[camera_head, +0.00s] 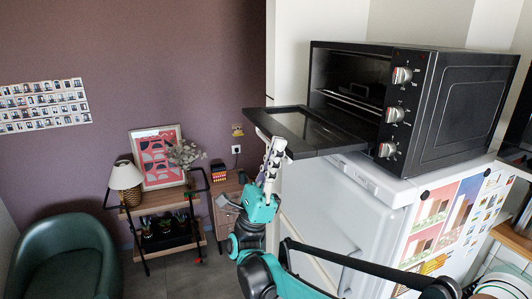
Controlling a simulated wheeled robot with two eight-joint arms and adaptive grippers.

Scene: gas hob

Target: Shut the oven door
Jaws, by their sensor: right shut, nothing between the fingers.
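The black oven (455,110) sits on top of a white fridge, its front facing left. The cavity and a metal rack show inside. My right gripper (270,148) is shut and empty, pointing up at the door's outer, near edge. Its white fingers overlap the door's edge in the picture; I cannot tell whether they touch it. My left gripper is not in view.
Several silver knobs (395,114) line the oven's front panel beside the opening. The white fridge (335,215) stands below the door. A shelf cart with a lamp (126,178) and a green armchair (63,255) stand farther back at left. The space left of the door is clear.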

